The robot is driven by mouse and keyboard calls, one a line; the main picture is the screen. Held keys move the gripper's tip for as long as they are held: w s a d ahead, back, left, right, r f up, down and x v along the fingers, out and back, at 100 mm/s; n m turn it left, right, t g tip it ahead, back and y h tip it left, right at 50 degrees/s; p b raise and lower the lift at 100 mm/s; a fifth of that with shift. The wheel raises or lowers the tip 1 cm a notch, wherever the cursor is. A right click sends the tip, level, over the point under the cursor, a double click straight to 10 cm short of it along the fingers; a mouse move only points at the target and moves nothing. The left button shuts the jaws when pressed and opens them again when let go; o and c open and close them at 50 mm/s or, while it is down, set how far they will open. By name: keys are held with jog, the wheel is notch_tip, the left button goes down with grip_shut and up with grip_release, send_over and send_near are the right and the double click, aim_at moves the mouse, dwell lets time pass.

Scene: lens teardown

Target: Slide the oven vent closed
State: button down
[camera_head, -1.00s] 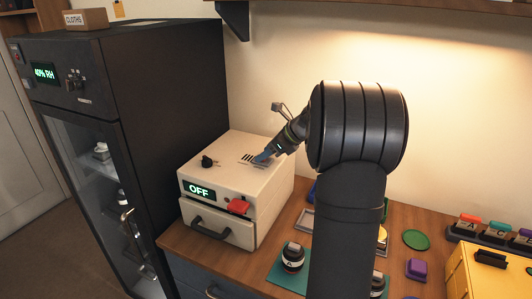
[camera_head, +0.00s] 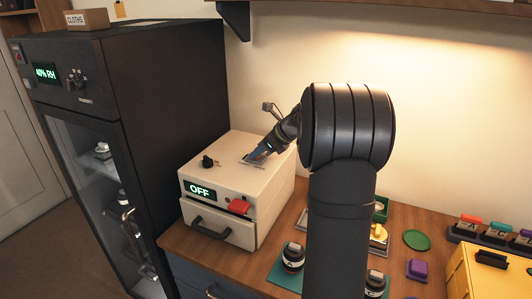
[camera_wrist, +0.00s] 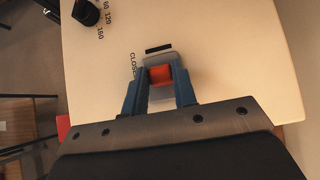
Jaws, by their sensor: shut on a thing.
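The oven (camera_head: 275,180) is a cream box with an "OFF" display and a drawer below. Its vent is on top: a grey sliding plate (camera_wrist: 158,59) with an orange-red knob (camera_wrist: 160,75). In the wrist view, one black vent slot (camera_wrist: 158,49) shows just beyond the plate, beside printed lettering that reads "CLOSE", partly hidden. My gripper (camera_head: 259,154) is over the oven top; in the wrist view its two blue fingers (camera_wrist: 161,84) are shut on the knob, one on each side. In the head view the fingers hide part of the plate.
A black dial (camera_head: 208,161) stands on the oven top, left of the vent. A red part (camera_head: 238,206) sticks out at the oven's front. A dark cabinet (camera_head: 165,100) stands close on the left. Small parts and a yellow box (camera_head: 485,275) lie to the right.

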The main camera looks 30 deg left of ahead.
jog(key=shift+a, duration=1.4)
jog(key=c, duration=1.2)
grip_release()
jog(key=shift+o, duration=0.2)
jog(key=v, duration=1.7)
jog(key=shift+r, duration=0.2)
jog(key=shift+f, duration=0.1)
